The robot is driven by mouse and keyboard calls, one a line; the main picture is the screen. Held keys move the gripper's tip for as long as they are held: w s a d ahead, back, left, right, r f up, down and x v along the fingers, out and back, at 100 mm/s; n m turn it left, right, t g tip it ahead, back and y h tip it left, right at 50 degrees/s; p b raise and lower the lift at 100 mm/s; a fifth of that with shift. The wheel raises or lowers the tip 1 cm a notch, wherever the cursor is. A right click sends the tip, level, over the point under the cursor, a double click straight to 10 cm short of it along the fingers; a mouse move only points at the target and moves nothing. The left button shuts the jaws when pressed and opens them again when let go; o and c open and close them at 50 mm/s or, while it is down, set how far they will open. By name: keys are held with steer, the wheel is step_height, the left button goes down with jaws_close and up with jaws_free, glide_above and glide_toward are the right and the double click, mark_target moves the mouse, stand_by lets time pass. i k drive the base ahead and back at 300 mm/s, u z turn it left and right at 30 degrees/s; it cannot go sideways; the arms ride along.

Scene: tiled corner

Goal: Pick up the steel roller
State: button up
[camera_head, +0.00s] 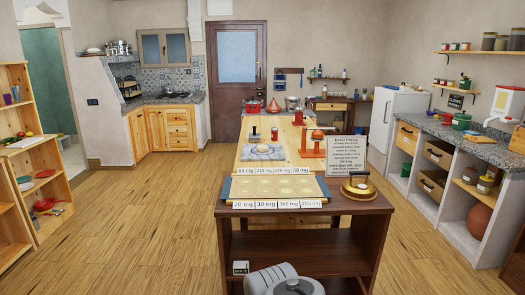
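I cannot surely single out a steel roller in the head view; the objects on the table are small. A small object (263,148) lies on a pale grey slab (250,157) in the middle of the long table; its shape is too small to tell. Grey rounded parts of my own body show at the bottom edge. My gripper is not in view.
A tray of round discs (275,187) with mg labels lies at the near end of the wooden table (230,215). An orange-red press (312,143) and a text sign (348,155) stand behind it. Shelves (38,165) and a counter (460,145) flank open floor (130,220).

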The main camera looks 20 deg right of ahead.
mark_target(254, 137)
steer(key=u, duration=0.5)
steer(key=i, duration=4.95)
steer(key=z, duration=2.3)
steer(key=i, duration=2)
steer(key=u, duration=0.45)
